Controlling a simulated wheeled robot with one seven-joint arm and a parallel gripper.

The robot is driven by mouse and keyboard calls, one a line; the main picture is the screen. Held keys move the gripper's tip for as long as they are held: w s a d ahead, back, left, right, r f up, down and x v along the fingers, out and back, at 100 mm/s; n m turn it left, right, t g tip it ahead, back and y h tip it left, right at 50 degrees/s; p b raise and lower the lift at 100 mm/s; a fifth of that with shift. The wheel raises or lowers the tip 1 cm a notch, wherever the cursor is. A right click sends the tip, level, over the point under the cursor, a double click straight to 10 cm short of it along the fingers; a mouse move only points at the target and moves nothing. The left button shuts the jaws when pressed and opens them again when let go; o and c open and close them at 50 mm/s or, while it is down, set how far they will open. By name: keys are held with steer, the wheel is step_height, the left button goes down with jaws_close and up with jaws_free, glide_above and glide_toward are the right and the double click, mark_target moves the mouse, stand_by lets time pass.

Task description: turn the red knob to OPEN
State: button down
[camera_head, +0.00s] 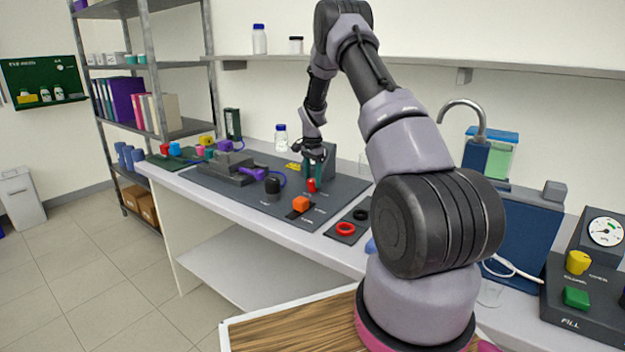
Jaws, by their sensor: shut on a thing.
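The red knob (311,185) is small in the head view, on the dark rig panel (345,190) on the bench. My gripper (315,175) points down right over it, with its greenish fingers at the knob. The gripper is shut on the red knob. The fingers partly cover the knob's top. The lettering around the knob is too small to read, so I cannot tell which way the knob points.
An orange block-like control (300,204) and a black knob (272,186) stand near on the panel. A grey block (226,168) is to the left. A yellow knob (578,262) and a gauge (605,232) are at far right.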

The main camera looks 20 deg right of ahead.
steer(key=n, duration=0.8)
steer(key=shift+n, duration=0.4)
steer(key=n, duration=0.8)
steer(key=shift+n, duration=0.6)
steer(key=shift+c, duration=1.3)
jaws_free()
